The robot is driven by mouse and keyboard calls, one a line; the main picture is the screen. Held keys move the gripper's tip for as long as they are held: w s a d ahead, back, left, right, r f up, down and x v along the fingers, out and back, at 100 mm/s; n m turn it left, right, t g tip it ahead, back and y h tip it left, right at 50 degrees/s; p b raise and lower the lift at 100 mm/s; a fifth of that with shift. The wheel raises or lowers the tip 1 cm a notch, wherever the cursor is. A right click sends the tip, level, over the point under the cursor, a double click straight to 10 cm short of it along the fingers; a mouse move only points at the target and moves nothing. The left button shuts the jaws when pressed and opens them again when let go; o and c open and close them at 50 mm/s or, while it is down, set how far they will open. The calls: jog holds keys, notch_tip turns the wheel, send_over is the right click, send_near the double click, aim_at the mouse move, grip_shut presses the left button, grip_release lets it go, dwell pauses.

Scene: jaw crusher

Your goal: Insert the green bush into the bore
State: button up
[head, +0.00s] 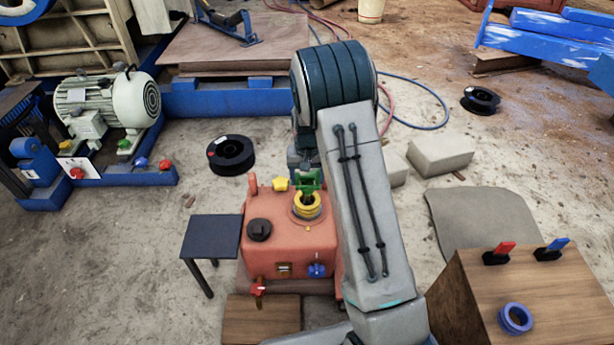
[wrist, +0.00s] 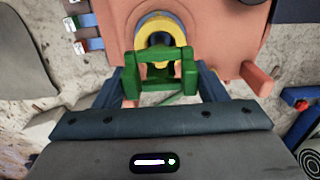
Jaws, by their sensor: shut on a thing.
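The green bush (wrist: 160,72) is held between the dark blue fingers of my gripper (wrist: 160,84) in the wrist view. Green blocks show at both fingertips, and I cannot tell clearly where they end and the bush begins. A yellow ring (wrist: 178,27) around the bore lies just beyond the bush. In the head view the green bush (head: 311,179) is just above and behind the yellow ring (head: 307,206) on top of the red housing (head: 285,240). My arm hides part of the housing. I cannot tell whether the bush touches the ring.
A black cap (head: 259,230), a yellow knob (head: 280,184) and an upright post stand on the housing near the ring. A small dark table (head: 211,237) is at its left. A wooden box (head: 530,290) at the right bears a blue ring (head: 515,319) and red and blue clips.

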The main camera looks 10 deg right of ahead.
aim_at(307, 202)
jog(key=shift+f+b, duration=2)
jog(key=shift+f, duration=1.65)
jog(key=o, duration=1.2)
jog(key=shift+o, duration=0.2)
jog(key=shift+r, duration=0.1)
notch_tip(307, 202, up, 14)
jog(key=p, duration=0.5)
jog(key=shift+f, duration=0.2)
